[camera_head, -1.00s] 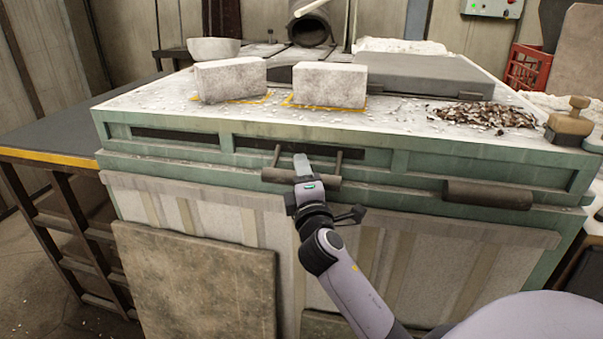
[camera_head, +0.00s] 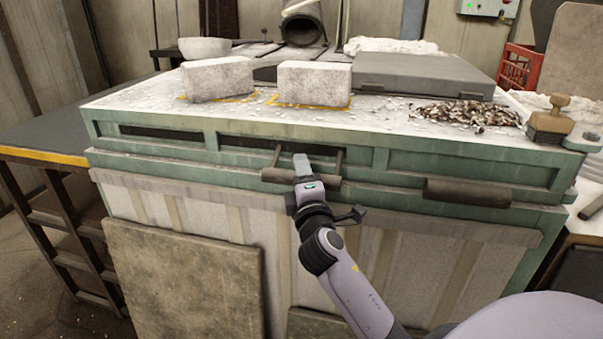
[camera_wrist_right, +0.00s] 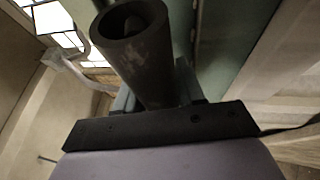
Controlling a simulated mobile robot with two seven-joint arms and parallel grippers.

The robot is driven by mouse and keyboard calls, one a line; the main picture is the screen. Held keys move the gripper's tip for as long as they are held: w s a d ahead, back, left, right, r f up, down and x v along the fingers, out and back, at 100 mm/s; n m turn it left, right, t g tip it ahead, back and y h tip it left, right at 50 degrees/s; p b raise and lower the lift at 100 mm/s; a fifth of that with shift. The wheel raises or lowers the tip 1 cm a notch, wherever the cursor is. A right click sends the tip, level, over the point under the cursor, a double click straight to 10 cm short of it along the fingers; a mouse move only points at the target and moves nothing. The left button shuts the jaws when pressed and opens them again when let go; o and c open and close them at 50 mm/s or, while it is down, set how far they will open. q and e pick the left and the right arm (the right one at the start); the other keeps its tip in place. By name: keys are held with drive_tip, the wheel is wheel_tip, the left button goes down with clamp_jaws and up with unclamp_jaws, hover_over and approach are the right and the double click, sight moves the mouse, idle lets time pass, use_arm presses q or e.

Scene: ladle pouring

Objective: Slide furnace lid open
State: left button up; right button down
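The furnace is a green-framed bench with a pale, debris-covered top (camera_head: 150,105). A flat dark grey slab, which looks like the lid (camera_head: 425,68), lies on the top, right of two pale blocks. A horizontal bar handle (camera_head: 272,175) on two dark arms sticks out from a slot in the front. My right gripper (camera_head: 303,172) is at the middle of this handle. In the right wrist view the round bar (camera_wrist_right: 145,65) passes between the fingers, which look closed around it; the contact is partly hidden. My left gripper is not in view.
Two pale blocks (camera_head: 218,79) (camera_head: 315,83) stand on the top in yellow outlines. A second bar handle (camera_head: 467,191) is at the right front. A brown heap (camera_head: 470,112) and a wooden-handled tool (camera_head: 548,120) lie at the right, a bowl (camera_head: 204,48) behind.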

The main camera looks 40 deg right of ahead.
drive_tip(key=c, duration=1.1)
unclamp_jaws()
drive_tip(key=shift+s+d+f, duration=0.15)
drive_tip(key=shift+d, duration=0.05)
drive_tip(key=shift+o, duration=0.2)
drive_tip(key=shift+s, duration=0.1)
drive_tip(key=shift+s+a, duration=0.25)
drive_tip(key=shift+s, duration=0.05)
drive_tip(key=b+v, duration=0.1)
drive_tip(key=v, duration=0.5)
drive_tip(key=shift+s, duration=0.2)
